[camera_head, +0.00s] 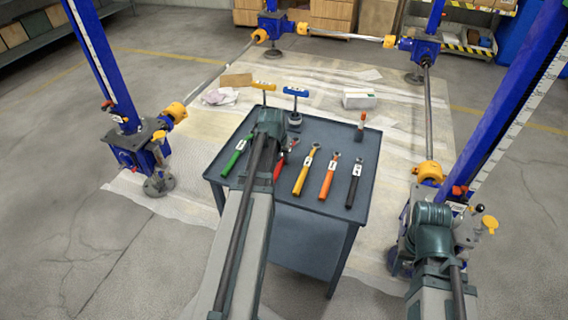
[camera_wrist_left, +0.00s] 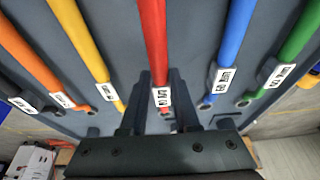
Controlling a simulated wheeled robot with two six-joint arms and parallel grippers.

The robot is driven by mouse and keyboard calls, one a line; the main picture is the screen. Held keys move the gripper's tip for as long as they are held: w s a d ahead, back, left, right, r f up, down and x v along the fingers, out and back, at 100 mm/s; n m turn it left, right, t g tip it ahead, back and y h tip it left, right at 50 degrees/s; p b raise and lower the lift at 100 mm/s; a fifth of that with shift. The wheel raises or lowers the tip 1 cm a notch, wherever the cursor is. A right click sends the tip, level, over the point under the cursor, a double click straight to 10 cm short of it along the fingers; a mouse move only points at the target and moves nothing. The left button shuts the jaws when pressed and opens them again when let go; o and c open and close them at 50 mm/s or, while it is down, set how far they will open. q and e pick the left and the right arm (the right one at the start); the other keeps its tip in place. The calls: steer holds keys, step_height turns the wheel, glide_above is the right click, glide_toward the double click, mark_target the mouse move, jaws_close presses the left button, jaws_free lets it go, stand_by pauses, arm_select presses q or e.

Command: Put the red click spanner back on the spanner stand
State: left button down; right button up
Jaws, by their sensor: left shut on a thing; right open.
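The red click spanner (camera_head: 279,169) shows just right of my left arm on the grey trolley top (camera_head: 335,140), partly hidden by the arm. In the left wrist view the red spanner (camera_wrist_left: 153,40) runs between the two fingers of my left gripper (camera_wrist_left: 160,98), its white label at the fingers. The left gripper is shut on it. I cannot tell whether the spanner touches the trolley. My left wrist hides the fingers in the head view. My right gripper (camera_head: 430,218) is at the right, away from the trolley, its fingers hidden by the wrist. I cannot pick out the spanner stand for certain.
Green (camera_head: 237,155), yellow (camera_head: 305,171), orange (camera_head: 328,178) and black (camera_head: 354,183) spanners lie on the trolley. A blue spanner (camera_wrist_left: 231,45) is beside the red one. Yellow (camera_head: 264,86) and blue (camera_head: 296,92) T-handles stand at the back. Blue screw jacks surround the trolley.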

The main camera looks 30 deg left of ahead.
arm_select(q)
steer(key=shift+a+f, duration=0.1)
steer(key=shift+a, duration=0.05)
steer(key=shift+f, duration=0.1)
steer(key=shift+f, duration=0.15)
steer(key=c, duration=0.6)
jaws_free()
steer(key=shift+c, duration=0.2)
steer(key=shift+r, duration=0.25)
steer(key=p+v, duration=1.1)
steer(key=v, duration=0.1)
steer(key=shift+p, duration=0.3)
steer(key=shift+s+f, duration=0.1)
